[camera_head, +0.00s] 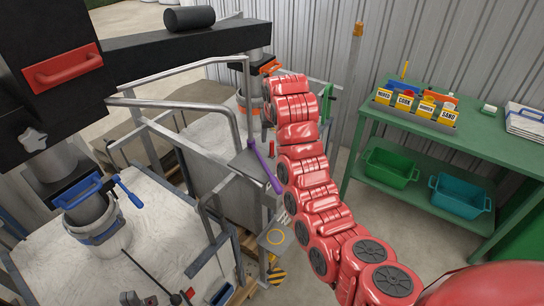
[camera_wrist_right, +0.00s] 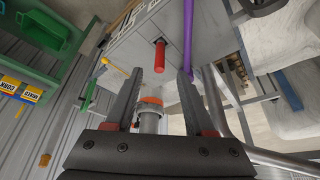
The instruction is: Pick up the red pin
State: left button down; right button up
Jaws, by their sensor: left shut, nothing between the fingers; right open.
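The red pin (camera_wrist_right: 160,56) is a short red cylinder sticking out of a dark slot in a grey metal panel (camera_wrist_right: 140,50). It shows in the right wrist view, above centre. My right gripper (camera_wrist_right: 158,82) is open, with its two grey fingers spread either side of the pin's line. The pin appears beyond the fingertips, and nothing is held between them. In the head view my red right arm reaches up past the panel and hides its own gripper. A small red piece beside the purple bar there may be the pin. I cannot make out my left gripper.
A purple bar (camera_head: 265,167) runs close beside the pin. Grey tube rails (camera_head: 170,108) and an orange-banded pipe (camera_wrist_right: 150,108) are near. A green bench (camera_head: 460,140) with labelled boxes and bins stands at the right. White bulk bags (camera_head: 150,225) lie left.

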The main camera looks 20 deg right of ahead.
aim_at(272, 145)
jog(key=shift+x, duration=1.15)
jog(key=shift+f+p, duration=0.1)
jog(key=shift+p, duration=0.2)
jog(key=p+x, duration=0.3)
jog(key=x, duration=0.1)
jog(key=shift+s+f+p, duration=0.1)
jog(key=shift+s+p, duration=0.1)
jog(key=shift+p, duration=0.1)
jog(key=shift+w+f, duration=0.2)
jog(key=shift+f, duration=0.3)
grip_shut()
